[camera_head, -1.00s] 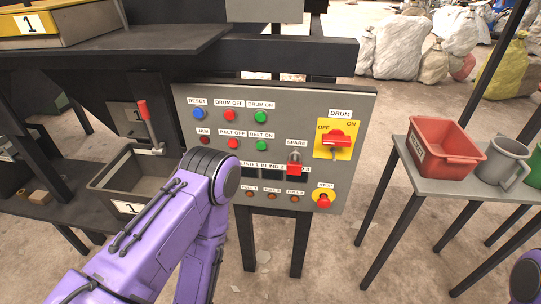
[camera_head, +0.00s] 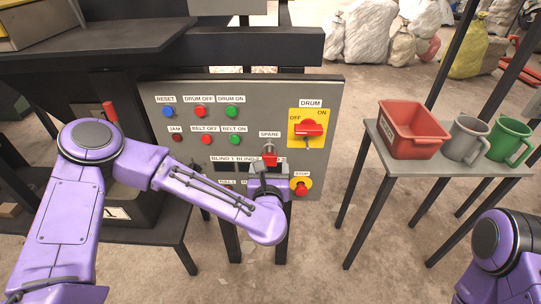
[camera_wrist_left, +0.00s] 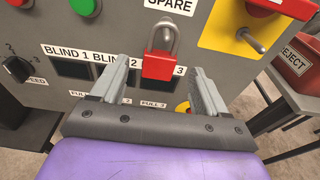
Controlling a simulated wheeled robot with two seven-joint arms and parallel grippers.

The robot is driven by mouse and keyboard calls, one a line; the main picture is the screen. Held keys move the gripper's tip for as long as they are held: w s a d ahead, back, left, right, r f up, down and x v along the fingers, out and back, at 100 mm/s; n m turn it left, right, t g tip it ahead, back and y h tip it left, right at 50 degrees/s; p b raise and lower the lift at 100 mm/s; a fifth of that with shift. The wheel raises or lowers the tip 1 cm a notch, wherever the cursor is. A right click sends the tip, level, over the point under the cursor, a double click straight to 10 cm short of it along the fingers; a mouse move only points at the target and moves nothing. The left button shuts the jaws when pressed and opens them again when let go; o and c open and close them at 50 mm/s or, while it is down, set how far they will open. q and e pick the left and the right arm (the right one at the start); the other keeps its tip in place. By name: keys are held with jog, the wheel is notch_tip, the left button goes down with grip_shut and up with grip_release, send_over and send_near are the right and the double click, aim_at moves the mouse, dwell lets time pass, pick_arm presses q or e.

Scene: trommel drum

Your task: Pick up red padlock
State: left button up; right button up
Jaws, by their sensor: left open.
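The red padlock (camera_head: 270,159) hangs by its grey shackle on the grey control panel (camera_head: 325,110), just under the SPARE label. In the left wrist view the padlock (camera_wrist_left: 158,66) hangs upright, its red body between and beyond my open fingers. My left gripper (camera_head: 269,172) is open and empty, right below the padlock in the head view. In the left wrist view its two grey fingers (camera_wrist_left: 161,85) point up at the panel, one on each side of the padlock, with a gap on both sides. My right gripper is out of view; only part of my right arm shows at the lower right.
The panel carries several coloured buttons, the yellow DRUM switch plate (camera_head: 308,128) and the STOP button (camera_head: 300,187) close to the gripper's right. A table (camera_head: 450,166) at the right holds a red bin (camera_head: 412,130), a grey mug (camera_head: 467,138) and a green mug (camera_head: 508,140).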

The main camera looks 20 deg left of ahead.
aim_at(269, 157)
pick_arm(q)
jog(key=x, duration=0.3)
jog(key=shift+a+r+p, duration=0.1)
jog(key=shift+r+p, duration=0.1)
jog(key=shift+p, duration=0.1)
jog(key=shift+w+f, duration=0.1)
jog(key=shift+w, duration=0.15)
jog(key=c, duration=1.2)
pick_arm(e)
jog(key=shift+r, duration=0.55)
pick_arm(q)
jog(key=shift+r, duration=0.25)
jog(key=shift+f+b+v, duration=0.25)
jog(key=shift+b+v, duration=0.35)
jog(key=shift+v, duration=2.4)
jog(key=shift+f+b+v, duration=0.2)
jog(key=shift+b+v, duration=0.35)
jog(key=shift+v, duration=2.45)
jog(key=shift+f+b+v, duration=0.25)
jog(key=shift+b+v, duration=0.35)
jog(key=shift+v, duration=2.4)
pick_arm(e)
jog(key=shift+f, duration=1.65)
pick_arm(q)
jog(key=shift+s+r+p, duration=0.1)
jog(key=shift+r+p, duration=0.3)
jog(key=shift+r, duration=0.05)
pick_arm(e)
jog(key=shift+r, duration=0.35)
